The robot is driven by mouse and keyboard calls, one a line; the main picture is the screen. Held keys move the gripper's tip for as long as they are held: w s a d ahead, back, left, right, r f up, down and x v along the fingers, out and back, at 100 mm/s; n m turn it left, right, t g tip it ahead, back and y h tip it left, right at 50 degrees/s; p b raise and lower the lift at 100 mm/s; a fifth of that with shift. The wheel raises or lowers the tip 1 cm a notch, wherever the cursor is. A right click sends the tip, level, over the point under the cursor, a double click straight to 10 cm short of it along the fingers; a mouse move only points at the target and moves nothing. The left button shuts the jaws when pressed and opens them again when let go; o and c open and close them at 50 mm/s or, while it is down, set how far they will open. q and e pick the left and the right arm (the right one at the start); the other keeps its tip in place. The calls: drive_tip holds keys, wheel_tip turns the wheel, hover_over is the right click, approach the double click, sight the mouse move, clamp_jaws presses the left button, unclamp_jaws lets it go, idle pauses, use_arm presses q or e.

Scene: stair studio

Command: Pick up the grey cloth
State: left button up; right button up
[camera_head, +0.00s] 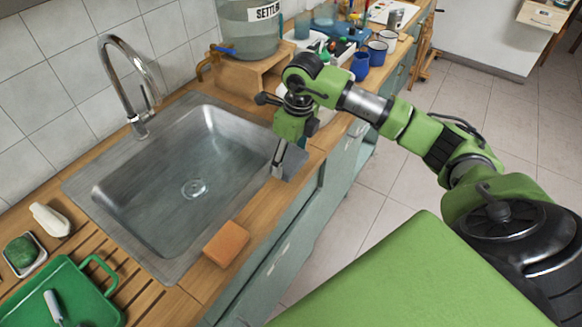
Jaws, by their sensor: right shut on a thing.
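My right gripper (279,165) points down at the right rim of the sink, near the counter's front edge. It is shut on the grey cloth (293,161), of which a small dark grey part shows beside the fingers. The rest of the cloth is hidden by the gripper or too small to make out. I cannot tell whether the cloth still touches the counter. My left gripper is not in view.
The steel sink (160,205) with its tap (128,85) is left of the gripper. An orange sponge (226,243) lies on the front edge. A green tray (75,290) is at lower left. A water container (250,30) on a wooden stand and blue mugs (361,66) stand behind.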

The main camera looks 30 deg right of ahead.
drive_tip(key=a+r, duration=0.1)
drive_tip(key=s+a+r, duration=0.1)
drive_tip(key=a+r+b, duration=0.1)
drive_tip(key=r, duration=0.1)
drive_tip(key=shift+s+a, duration=0.2)
drive_tip(key=shift+s, duration=0.2)
drive_tip(key=s+a+r+b, duration=0.2)
drive_tip(key=s+a+r, duration=0.3)
drive_tip(key=a, duration=0.3)
drive_tip(key=shift+s, duration=0.2)
drive_tip(key=shift+o, duration=0.7)
drive_tip(key=shift+c, duration=0.8)
